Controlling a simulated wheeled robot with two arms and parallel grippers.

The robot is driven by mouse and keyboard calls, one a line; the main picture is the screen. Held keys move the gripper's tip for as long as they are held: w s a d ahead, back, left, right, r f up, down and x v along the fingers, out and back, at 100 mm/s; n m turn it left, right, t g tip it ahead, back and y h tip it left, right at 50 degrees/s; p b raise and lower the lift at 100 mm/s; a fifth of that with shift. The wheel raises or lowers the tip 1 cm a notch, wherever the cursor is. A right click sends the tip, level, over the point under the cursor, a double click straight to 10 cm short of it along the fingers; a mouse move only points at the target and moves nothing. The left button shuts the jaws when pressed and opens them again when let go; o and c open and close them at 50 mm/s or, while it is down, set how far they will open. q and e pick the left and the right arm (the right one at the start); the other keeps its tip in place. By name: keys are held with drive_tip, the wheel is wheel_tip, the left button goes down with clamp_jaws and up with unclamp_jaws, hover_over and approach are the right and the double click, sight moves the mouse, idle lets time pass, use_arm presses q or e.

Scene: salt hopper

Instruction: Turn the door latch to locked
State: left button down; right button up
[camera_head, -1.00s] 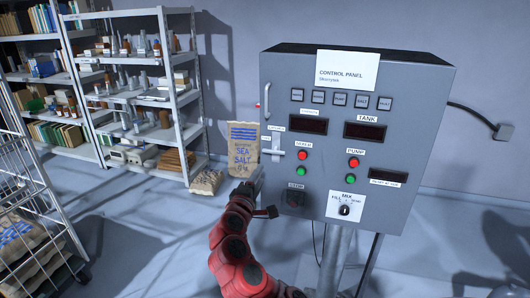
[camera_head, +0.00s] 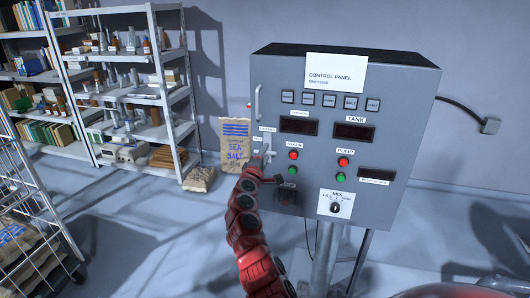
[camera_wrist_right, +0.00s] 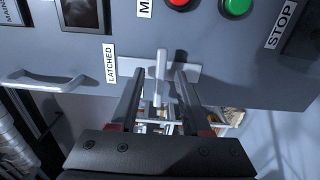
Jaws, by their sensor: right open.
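The door latch (camera_head: 268,146) is a pale plate with a lever, low on the left side of the grey control panel (camera_head: 400,90). In the right wrist view the latch lever (camera_wrist_right: 161,62) stands out across its plate, at a right angle to it. A "LATCHED" label (camera_wrist_right: 109,63) sits at one end of the plate. My right gripper (camera_head: 262,163) is at the latch. In the right wrist view my right gripper (camera_wrist_right: 159,80) is open, with one finger on each side of the lever and gaps on both sides. My left gripper is out of view.
Red and green buttons (camera_head: 293,155) sit close to the right of the latch. A door handle (camera_head: 257,102) is above it. A sea salt sack (camera_head: 234,143) and shelves (camera_head: 150,90) stand behind on the left. A wire cart (camera_head: 40,220) is at lower left.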

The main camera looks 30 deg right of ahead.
drive_tip(key=shift+x, duration=0.8)
drive_tip(key=shift+w, duration=0.15)
drive_tip(key=shift+c, duration=0.3)
clamp_jaws()
